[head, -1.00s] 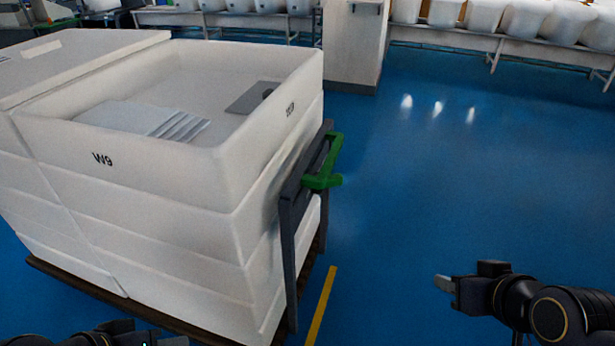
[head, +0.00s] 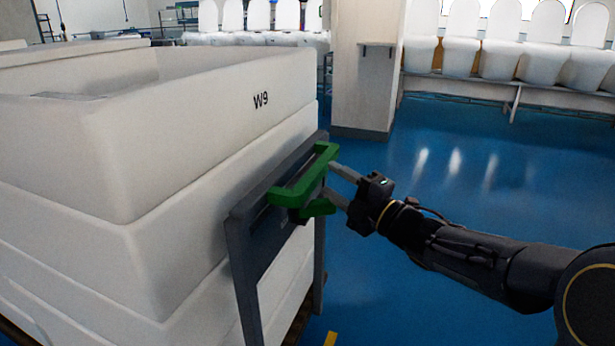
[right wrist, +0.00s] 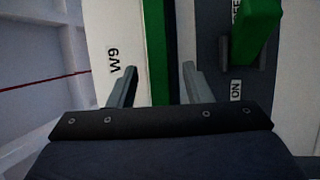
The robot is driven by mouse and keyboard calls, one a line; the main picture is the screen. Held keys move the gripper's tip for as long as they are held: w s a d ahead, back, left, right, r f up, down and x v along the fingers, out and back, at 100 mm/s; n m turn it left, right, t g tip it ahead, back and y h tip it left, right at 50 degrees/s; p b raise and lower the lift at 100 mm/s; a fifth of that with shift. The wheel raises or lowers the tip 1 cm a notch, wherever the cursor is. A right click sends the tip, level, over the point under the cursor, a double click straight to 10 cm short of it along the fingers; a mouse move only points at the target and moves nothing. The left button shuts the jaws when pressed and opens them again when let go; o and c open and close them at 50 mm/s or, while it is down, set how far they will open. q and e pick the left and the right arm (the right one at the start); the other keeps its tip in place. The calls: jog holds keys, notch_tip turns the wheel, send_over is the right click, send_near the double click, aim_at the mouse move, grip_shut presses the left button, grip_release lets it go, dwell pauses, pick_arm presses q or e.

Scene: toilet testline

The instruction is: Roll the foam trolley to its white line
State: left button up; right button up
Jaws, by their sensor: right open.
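The foam trolley (head: 150,240) stands at the left of the head view, stacked with white foam trays, the top one marked W9. A dark upright frame at its right end carries a green handle (head: 300,186). My right gripper (head: 337,183) is open beside the handle, its fingertips close to the green bar. In the right wrist view a green bar (right wrist: 155,50) runs between the two open fingers. I cannot tell whether they touch it. The left gripper is out of view. The white line does not show.
A pale pillar (head: 366,70) stands behind the trolley. A bench (head: 490,82) with several white toilets runs along the back right. A short yellow floor mark (head: 331,339) shows at the bottom. The blue floor to the right is clear.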

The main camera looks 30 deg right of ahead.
aim_at(318, 171)
jog(key=shift+x, duration=2.75)
grip_shut()
jog(key=shift+b, duration=0.3)
